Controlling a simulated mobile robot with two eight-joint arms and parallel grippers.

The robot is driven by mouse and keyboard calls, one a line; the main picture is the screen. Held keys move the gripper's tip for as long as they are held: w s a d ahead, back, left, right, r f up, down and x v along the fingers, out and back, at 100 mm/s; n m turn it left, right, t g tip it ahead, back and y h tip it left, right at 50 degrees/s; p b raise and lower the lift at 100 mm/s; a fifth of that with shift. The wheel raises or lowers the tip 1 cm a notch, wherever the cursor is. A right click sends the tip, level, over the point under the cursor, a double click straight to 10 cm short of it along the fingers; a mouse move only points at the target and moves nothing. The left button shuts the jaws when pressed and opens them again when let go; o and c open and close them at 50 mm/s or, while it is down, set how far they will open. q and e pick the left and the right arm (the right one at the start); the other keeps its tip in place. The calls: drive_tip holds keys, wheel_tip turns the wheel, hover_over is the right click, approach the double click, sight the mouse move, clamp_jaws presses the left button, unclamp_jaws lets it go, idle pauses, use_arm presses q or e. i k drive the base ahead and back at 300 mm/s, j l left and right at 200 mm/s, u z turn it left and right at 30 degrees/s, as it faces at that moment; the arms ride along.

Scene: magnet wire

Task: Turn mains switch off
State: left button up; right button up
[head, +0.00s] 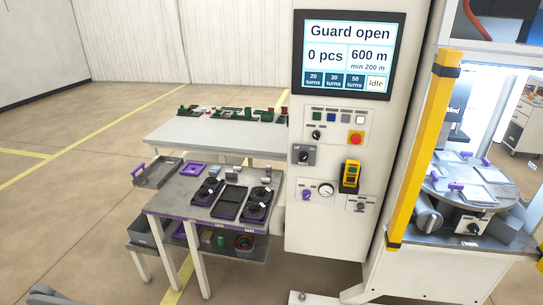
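The white machine cabinet (330,240) stands right of centre in the head view. A grey box with a dark rotary knob (304,155) sits on its left side and looks like the mains switch. Its small lettering and exact knob position are too small to read with certainty. Another rotary knob (361,206) sits on a light plate lower right. Neither of my grippers is in view.
A red stop button (355,138), a yellow and black device (350,176) and a gauge (325,190) share the panel. A cart (176,207) with trays stands left, before a white table (180,136). A yellow post (420,150) borders the machine's turntable (470,185). Floor at left is free.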

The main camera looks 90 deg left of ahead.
sight(303, 155)
drive_tip(key=u, duration=2.8)
